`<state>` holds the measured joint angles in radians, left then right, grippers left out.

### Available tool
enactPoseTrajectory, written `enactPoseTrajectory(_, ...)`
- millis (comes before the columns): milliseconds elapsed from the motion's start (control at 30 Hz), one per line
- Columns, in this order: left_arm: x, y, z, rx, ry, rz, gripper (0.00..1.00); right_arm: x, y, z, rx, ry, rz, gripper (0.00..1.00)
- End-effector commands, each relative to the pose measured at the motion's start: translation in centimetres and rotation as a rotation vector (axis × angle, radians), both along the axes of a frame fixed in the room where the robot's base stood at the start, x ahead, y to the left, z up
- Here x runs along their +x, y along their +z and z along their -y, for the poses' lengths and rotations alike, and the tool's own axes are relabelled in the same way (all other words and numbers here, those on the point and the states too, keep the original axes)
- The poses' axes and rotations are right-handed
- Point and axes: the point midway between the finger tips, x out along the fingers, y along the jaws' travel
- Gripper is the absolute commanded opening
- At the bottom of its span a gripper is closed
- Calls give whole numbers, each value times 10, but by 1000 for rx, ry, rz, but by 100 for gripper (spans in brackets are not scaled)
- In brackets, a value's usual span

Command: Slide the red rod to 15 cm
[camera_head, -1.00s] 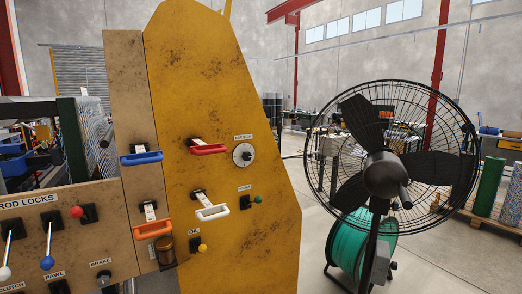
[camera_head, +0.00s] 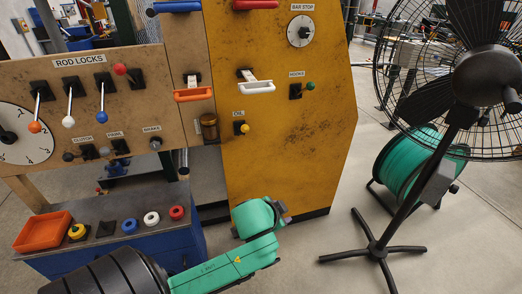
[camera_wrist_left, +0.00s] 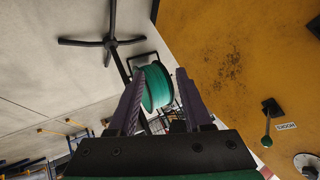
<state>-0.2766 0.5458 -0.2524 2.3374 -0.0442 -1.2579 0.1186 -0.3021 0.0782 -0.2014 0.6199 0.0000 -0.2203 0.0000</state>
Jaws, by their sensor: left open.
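The red handle (camera_head: 255,4), which looks like the red rod's grip, sits at the top edge of the head view on the yellow panel (camera_head: 290,130), partly cut off. No scale reading is legible beside it. My left arm comes in low in the head view, below and in front of the panel, well below the red handle; its gripper is mostly hidden there. In the left wrist view my left gripper (camera_wrist_left: 157,78) has its fingers apart with nothing held between them. The red handle is not visible in that view. My right gripper is not in view.
Blue (camera_head: 176,6), orange (camera_head: 193,95) and white (camera_head: 257,87) handles are near the red one. The ROD LOCKS board (camera_head: 85,95) stands left, above an orange tray (camera_head: 43,232). A black fan (camera_head: 448,90) and green reel (camera_head: 408,165) stand right. Floor before them is clear.

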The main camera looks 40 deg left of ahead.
Motion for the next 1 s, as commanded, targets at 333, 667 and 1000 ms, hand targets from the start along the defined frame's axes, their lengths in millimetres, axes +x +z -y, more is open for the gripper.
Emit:
enactPoseTrajectory(333,93,228,-6,525,-363,595,50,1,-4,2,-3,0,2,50)
enactPoseTrajectory(667,38,428,-125,1106,-409,692,50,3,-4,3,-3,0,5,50)
enactPoseTrajectory(1000,9,475,-170,1195,-345,647,50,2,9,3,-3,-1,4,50)
